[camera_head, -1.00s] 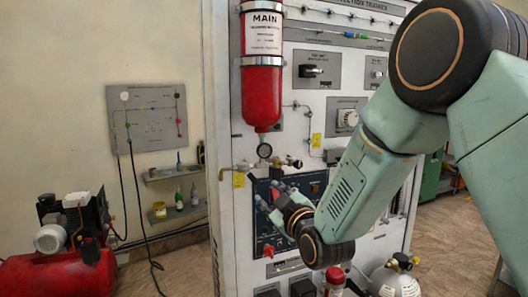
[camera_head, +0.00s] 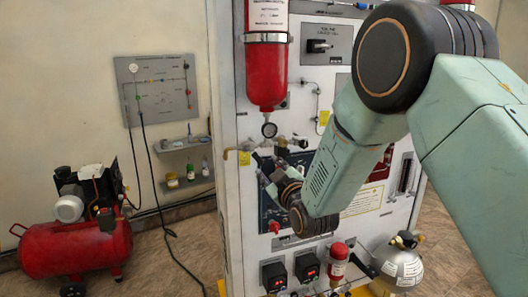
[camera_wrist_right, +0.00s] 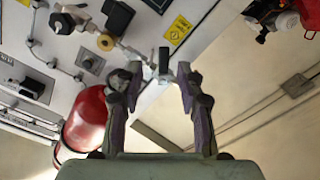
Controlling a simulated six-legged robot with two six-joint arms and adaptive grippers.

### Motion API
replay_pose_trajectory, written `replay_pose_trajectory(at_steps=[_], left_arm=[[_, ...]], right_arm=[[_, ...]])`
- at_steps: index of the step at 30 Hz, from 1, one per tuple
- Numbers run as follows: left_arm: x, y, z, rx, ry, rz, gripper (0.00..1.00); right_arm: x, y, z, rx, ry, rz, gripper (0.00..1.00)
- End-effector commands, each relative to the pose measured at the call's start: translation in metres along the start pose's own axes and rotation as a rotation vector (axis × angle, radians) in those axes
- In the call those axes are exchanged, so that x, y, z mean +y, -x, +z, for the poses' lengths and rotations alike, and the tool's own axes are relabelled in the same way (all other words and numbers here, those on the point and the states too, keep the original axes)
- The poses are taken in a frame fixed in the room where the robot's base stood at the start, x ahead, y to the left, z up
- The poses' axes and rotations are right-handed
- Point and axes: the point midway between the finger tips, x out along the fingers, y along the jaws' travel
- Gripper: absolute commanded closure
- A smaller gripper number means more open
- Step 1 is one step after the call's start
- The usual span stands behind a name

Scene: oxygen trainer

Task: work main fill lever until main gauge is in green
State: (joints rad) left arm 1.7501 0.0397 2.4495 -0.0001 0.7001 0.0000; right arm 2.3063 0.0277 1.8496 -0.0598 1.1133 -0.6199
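The red main cylinder (camera_head: 266,75) hangs on the white panel. The small round main gauge (camera_head: 269,130) sits just under it; its dial is too small to read. My right gripper (camera_head: 266,164) is at this line, below the gauge. In the right wrist view its two fingers (camera_wrist_right: 157,88) are apart. A dark upright piece, apparently the fill lever (camera_wrist_right: 163,60), shows between the fingertips, nearer the right-hand finger. I cannot tell whether they touch it. My left gripper is out of view.
A grey-white tank (camera_head: 398,268) and a red canister (camera_head: 338,262) stand at the panel's lower right, beside black switch boxes (camera_head: 307,267). A red compressor (camera_head: 75,245) stands on the floor at left. The floor between compressor and panel is mostly clear.

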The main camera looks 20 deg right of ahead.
Motion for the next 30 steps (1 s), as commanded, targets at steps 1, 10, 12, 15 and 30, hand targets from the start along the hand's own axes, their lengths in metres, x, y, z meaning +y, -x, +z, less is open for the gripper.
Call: replay_pose_trajectory(at_steps=[1, 10, 12, 15, 30], left_arm=[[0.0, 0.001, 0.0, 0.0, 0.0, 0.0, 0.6], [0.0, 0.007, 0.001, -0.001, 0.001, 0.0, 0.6], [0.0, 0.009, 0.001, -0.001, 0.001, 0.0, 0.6], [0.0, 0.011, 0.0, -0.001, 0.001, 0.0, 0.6], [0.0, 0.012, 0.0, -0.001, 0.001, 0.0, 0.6]], right_arm=[[-0.001, -0.004, -0.001, 0.002, 0.001, 0.0, 0.62], [-0.004, -0.041, -0.003, 0.001, 0.002, 0.0, 0.62], [-0.004, -0.049, -0.003, 0.002, 0.001, 0.0, 0.62], [-0.004, -0.06, -0.003, 0.002, 0.001, 0.0, 0.62], [-0.003, -0.076, -0.001, 0.001, 0.001, -0.001, 0.62]])
